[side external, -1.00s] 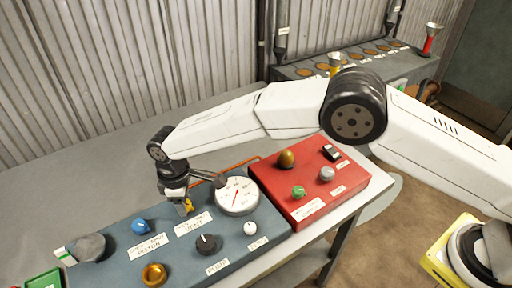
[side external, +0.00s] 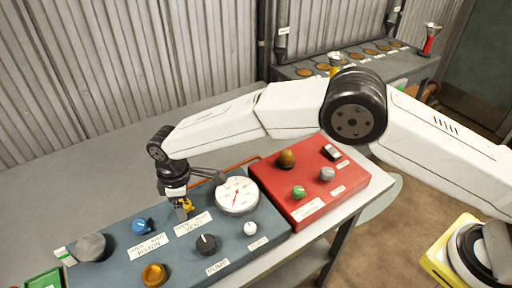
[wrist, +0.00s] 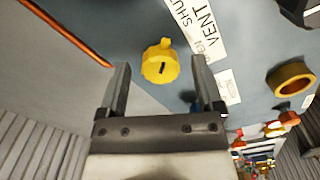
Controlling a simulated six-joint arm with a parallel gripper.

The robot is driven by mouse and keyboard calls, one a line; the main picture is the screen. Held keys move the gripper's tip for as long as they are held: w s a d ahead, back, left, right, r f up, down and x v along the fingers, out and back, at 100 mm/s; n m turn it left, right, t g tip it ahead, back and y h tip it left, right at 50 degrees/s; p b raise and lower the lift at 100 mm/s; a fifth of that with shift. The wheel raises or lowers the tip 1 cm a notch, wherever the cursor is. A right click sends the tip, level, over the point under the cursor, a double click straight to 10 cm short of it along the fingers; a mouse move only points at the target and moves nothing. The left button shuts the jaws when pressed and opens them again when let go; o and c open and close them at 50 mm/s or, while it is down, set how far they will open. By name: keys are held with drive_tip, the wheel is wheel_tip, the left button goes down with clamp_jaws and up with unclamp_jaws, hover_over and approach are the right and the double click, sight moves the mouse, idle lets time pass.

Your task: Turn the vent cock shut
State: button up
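The vent cock is a small yellow knob (wrist: 160,64) with a short tab and a dark slot mark, on the blue-grey panel beside the VENT label (wrist: 203,27). In the wrist view it sits between my gripper's fingertips (wrist: 160,66), with a visible gap on each side. My gripper (side external: 183,211) is open and points down over the cock in the side view. There the fingers partly hide the yellow cock (side external: 188,204). I cannot tell exactly how far down the fingers reach around it.
A white dial gauge (side external: 237,196) with a red needle stands just right of my gripper. A blue knob (side external: 142,226), black pump knob (side external: 206,244) and brass ring (side external: 154,274) are nearby. A red box (side external: 320,190) with knobs stands to the right.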

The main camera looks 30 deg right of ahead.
drive_tip(key=shift+r, duration=3.9)
drive_tip(key=shift+d, duration=0.1)
drive_tip(key=shift+d+r, duration=0.1)
drive_tip(key=shift+d, duration=0.15)
drive_tip(key=s+d+r+m+t, duration=0.1)
drive_tip(key=s+d+r+m, duration=0.15)
drive_tip(key=d, duration=0.85)
drive_tip(key=s+d+r+m, duration=0.1)
drive_tip(key=d+m, duration=0.3)
drive_tip(key=d, duration=0.7)
drive_tip(key=s+d+f+m+t, duration=0.1)
drive_tip(key=s+d+m, duration=0.5)
drive_tip(key=s+d, duration=0.8)
drive_tip(key=shift+s+d+f+t, duration=0.25)
drive_tip(key=shift+s+f, duration=0.35)
drive_tip(key=shift+s, duration=0.65)
